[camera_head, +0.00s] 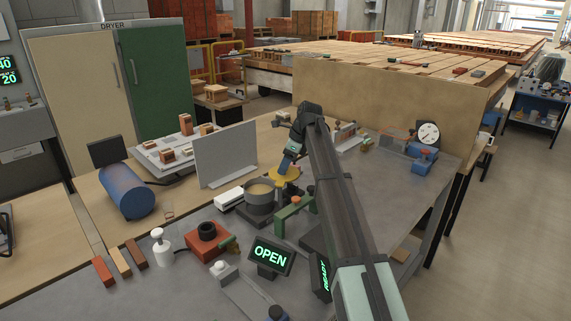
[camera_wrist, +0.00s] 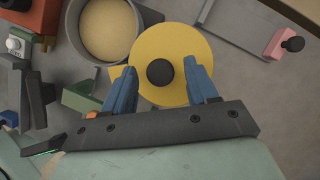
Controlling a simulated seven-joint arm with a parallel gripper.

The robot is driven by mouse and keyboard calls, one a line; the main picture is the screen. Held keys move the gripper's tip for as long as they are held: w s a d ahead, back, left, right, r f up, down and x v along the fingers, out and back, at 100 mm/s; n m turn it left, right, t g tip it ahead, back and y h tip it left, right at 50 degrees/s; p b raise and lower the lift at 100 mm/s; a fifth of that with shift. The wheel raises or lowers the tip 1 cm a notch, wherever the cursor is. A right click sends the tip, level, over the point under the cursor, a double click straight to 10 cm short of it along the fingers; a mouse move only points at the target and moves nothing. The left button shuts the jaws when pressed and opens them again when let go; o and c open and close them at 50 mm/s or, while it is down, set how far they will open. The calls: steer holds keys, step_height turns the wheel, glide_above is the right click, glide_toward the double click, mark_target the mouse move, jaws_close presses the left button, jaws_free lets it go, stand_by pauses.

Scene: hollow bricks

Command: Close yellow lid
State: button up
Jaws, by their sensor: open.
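The round yellow lid (camera_head: 286,175) is off to the right of a grey pot (camera_head: 259,203), which stands uncovered with pale beige contents. In the wrist view the lid (camera_wrist: 172,38) is a flat disc with a black knob (camera_wrist: 160,72) at its middle, and the pot (camera_wrist: 85,56) is beside it on the left. My gripper (camera_head: 287,164) is at the lid in the head view. In the wrist view my gripper (camera_wrist: 160,68) is open, with one blue finger on each side of the knob. I cannot tell whether the fingers touch the lid.
A green bracket (camera_head: 294,207) stands in front of the lid. A sign reading OPEN (camera_head: 271,255) is near the front. A red block with a black ring (camera_head: 208,243) is left of it. A grey upright panel (camera_head: 225,155) stands behind the pot. The bench right of my arm has bare room.

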jaws_close()
stand_by(0.5)
